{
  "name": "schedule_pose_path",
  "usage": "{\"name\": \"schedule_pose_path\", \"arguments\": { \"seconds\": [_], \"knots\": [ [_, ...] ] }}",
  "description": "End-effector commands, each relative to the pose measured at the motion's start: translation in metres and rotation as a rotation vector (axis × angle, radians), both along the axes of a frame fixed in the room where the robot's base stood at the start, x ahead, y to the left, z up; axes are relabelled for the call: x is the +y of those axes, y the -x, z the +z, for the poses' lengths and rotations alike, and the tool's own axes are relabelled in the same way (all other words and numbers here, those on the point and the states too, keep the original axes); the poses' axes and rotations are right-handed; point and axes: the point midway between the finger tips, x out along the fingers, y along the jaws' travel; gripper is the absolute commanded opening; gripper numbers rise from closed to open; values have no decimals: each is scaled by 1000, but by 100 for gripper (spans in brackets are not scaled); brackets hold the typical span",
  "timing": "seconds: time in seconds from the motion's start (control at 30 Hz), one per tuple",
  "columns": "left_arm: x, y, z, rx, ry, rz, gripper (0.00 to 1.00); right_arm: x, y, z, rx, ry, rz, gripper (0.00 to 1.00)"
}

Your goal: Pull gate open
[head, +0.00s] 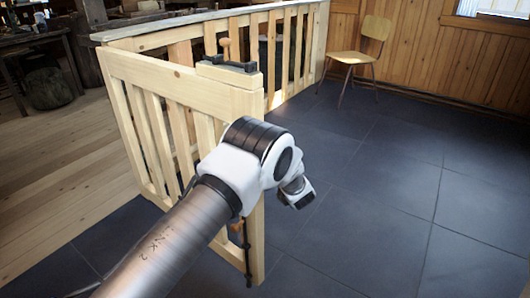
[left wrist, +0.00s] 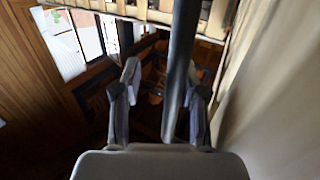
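The pale wooden slatted gate (head: 150,75) stands left of centre in the head view. Dark latch hardware (head: 232,65) sits on top near its end post, and a dark bar (head: 247,262) shows low on the post. My left arm crosses in front of the gate and hides part of it. In the left wrist view my left gripper (left wrist: 163,88) has its fingers apart. A long dark bar (left wrist: 183,50) runs between them, nearer the right finger; I cannot tell whether they touch. My right gripper is in neither view.
A slatted wooden railing (head: 292,45) runs behind the gate. A wooden chair (head: 358,58) stands by the panelled wall at the back. The dark tiled floor (head: 400,190) right of the gate is clear. Plank floor (head: 60,170) lies to the left.

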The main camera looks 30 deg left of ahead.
Motion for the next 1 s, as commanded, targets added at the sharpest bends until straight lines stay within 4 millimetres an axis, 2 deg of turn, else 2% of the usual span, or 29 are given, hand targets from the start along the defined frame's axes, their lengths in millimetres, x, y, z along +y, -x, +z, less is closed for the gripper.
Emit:
{"name": "schedule_pose_path", "arguments": {
  "seconds": [0.17,0.4,0.53,0.7,1.0],
  "knots": [
    [-16,12,-1,4,0,-4,41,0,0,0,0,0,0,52],
    [-64,51,0,3,-4,-11,41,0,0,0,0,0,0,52],
    [-82,68,1,-1,-2,-7,41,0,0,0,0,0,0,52],
    [-89,77,0,-1,-1,0,41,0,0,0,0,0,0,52],
    [-88,77,0,-1,-1,3,41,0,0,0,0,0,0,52]
  ]
}}
